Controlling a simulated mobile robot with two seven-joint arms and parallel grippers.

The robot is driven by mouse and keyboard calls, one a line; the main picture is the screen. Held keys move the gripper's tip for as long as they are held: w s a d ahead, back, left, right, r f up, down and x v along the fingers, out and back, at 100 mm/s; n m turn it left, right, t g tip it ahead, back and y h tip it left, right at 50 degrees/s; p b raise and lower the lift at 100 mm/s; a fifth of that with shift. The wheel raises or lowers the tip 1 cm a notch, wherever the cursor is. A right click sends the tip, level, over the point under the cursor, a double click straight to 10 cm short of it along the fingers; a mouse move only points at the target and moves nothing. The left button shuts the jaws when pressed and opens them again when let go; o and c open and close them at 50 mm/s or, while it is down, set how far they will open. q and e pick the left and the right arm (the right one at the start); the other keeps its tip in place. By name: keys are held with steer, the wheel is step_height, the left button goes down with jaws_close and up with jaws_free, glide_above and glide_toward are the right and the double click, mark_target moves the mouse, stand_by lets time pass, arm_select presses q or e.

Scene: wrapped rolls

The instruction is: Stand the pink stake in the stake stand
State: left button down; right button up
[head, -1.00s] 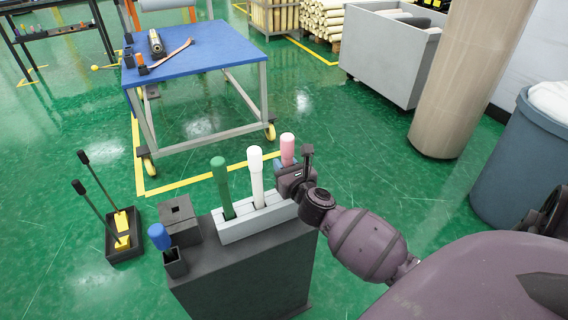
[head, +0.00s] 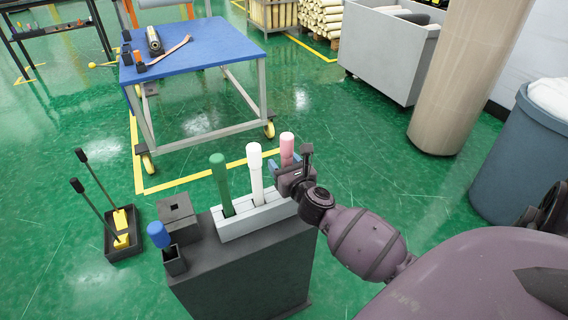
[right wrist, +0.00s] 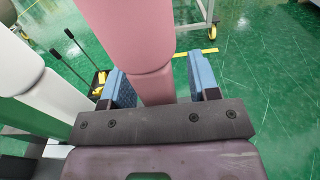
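The pink stake (head: 287,148) stands upright at the right end of a light grey slotted rack (head: 235,228), beside a white stake (head: 255,175) and a green stake (head: 220,180). Its lower end is hidden behind my right gripper (head: 285,168). In the right wrist view the pink stake (right wrist: 152,85) is between the two blue-padded fingers of my right gripper (right wrist: 162,85). The fingers are open around it, with a clear gap on the right side. A dark block with a square hole (head: 184,215), perhaps the stake stand, is left of the rack. My left gripper is out of view.
The rack and block sit on a dark pedestal (head: 250,270). A blue-handled tool (head: 158,235) stands in a dark holder at its left edge. A floor tray (head: 111,250) with two black-knobbed rods is farther left. A blue-topped table (head: 205,42) stands behind on green floor.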

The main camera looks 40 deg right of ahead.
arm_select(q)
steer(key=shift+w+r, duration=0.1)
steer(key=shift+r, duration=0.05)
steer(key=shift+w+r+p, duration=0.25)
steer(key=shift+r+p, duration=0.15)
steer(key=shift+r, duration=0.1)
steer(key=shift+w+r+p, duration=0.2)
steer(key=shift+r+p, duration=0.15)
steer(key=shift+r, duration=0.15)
arm_select(e)
steer(key=v, duration=1)
steer(key=shift+s, duration=0.4)
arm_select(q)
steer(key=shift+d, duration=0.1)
arm_select(e)
steer(key=shift+a, duration=0.1)
